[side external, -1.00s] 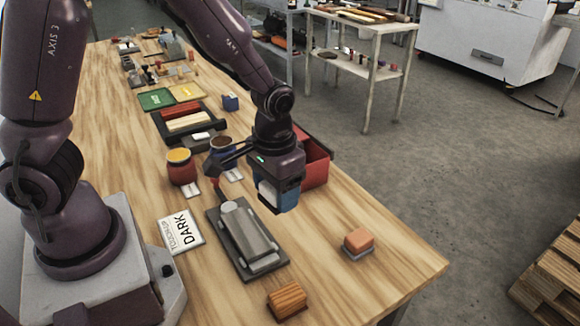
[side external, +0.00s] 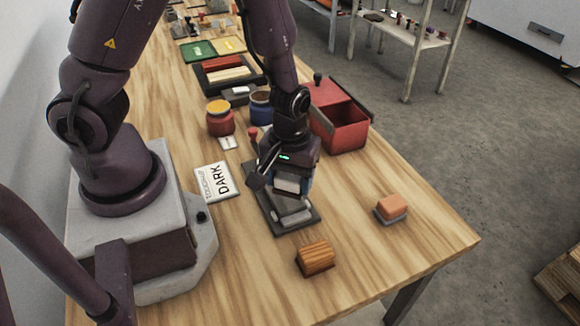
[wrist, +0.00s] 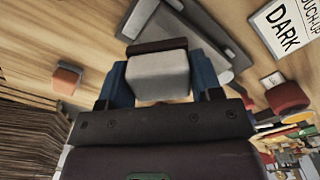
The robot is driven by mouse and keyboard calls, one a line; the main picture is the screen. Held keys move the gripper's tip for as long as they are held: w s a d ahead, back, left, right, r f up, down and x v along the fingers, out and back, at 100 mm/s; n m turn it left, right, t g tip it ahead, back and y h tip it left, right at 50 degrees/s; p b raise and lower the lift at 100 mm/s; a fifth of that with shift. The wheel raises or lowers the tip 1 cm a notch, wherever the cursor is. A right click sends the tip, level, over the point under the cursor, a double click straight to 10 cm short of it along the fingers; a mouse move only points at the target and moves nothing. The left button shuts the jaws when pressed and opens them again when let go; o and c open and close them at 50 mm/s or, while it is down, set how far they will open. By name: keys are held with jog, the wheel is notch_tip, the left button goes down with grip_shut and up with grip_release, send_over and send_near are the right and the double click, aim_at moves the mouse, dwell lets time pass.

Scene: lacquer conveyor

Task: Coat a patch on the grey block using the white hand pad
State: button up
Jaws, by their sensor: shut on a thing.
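The grey block (side external: 296,217) lies in a dark flat holder (side external: 277,222) on the wooden table. My gripper (side external: 291,188) is above it and hides much of its far part. Its blue fingers (wrist: 160,82) are shut on the white hand pad (wrist: 158,73), which has a dark brown strip along its far face. The pad also shows as a pale strip under my gripper in the side view (side external: 289,185). The grey block lies beyond the pad in the wrist view (wrist: 206,45). I cannot tell whether pad and block touch. A coated patch cannot be made out.
A "DARK" touch-up card (side external: 218,183) lies left of the holder. A red jar (side external: 220,121), a blue jar (side external: 261,109) and a red box (side external: 343,128) stand behind. A striped wooden block (side external: 316,257) and an orange block (side external: 392,206) lie nearer, with clear table between.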

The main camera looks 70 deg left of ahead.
aim_at(290, 203)
notch_tip(290, 203, down, 4)
jog(key=shift+r, duration=0.2)
jog(key=shift+a+f, duration=0.2)
jog(key=shift+a, duration=0.05)
jog(key=shift+c, duration=0.3)
jog(key=shift+a+f, duration=0.2)
jog(key=shift+a, duration=0.6)
jog(key=shift+a+r, duration=0.2)
jog(key=shift+a, duration=0.15)
jog(key=shift+a+f, duration=0.1)
jog(key=shift+a, duration=3.55)
jog(key=shift+d, duration=5.05)
notch_tip(290, 203, up, 3)
jog(key=shift+w+d+f, duration=0.1)
jog(key=shift+f, duration=0.1)
jog(key=shift+r, duration=2.8)
